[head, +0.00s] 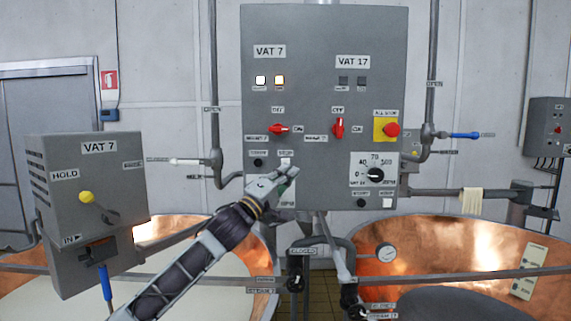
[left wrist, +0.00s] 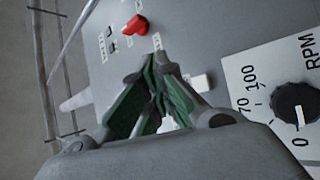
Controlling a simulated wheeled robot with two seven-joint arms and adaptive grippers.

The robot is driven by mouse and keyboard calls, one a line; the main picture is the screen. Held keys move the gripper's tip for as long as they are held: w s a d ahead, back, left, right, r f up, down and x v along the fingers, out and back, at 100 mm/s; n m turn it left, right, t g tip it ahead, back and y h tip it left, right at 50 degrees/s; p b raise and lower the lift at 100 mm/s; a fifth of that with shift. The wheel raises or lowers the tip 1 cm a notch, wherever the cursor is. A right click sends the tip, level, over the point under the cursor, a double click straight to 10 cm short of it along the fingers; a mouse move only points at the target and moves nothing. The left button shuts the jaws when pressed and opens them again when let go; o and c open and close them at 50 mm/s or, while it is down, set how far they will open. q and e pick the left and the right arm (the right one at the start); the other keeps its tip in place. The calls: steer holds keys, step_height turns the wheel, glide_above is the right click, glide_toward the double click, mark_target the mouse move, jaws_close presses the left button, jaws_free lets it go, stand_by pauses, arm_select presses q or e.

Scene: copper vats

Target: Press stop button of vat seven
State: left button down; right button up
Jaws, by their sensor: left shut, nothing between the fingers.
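The grey control panel (head: 322,40) has a VAT 7 half on the left and a VAT 17 half on the right. In the VAT 7 half, a small white button (head: 286,161) sits under the STOP label, to the right of a black button (head: 258,162). My left gripper (head: 288,172) is shut and empty, its tips just below the white button and partly covering that area. I cannot tell whether they touch the panel. In the left wrist view the green-padded fingers (left wrist: 150,75) are together in front of the panel. My right gripper is not in view.
A red switch (head: 280,129) is above the buttons. A speed dial (head: 375,174) and a yellow-backed red button (head: 391,129) are to the right. A grey VAT 7 box (head: 120,180) stands at left. Copper vats (head: 440,255) and pipes lie below.

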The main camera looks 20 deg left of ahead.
arm_select(q)
steer(key=w+a+p, duration=0.2)
steer(key=w, duration=0.4)
steer(key=shift+w, duration=0.4)
stand_by(0.9)
steer(key=shift+w+a+r+p, duration=0.1)
steer(key=shift+w+a+p, duration=0.15)
steer(key=shift+w+p, duration=0.75)
stand_by(1.8)
steer(key=shift+s, duration=0.3)
steer(key=shift+s+d, duration=0.25)
steer(key=shift+s, duration=0.4)
steer(key=shift+s, duration=0.15)
steer(key=shift+s+d+b, duration=0.15)
steer(key=shift+s+d, duration=0.1)
steer(key=shift+s, duration=0.5)
steer(key=shift+s+d+b, duration=0.2)
steer(key=shift+s, duration=0.6)
steer(key=shift+s+d+b, duration=0.15)
steer(key=shift+s+d, duration=0.1)
steer(key=shift+s, duration=0.5)
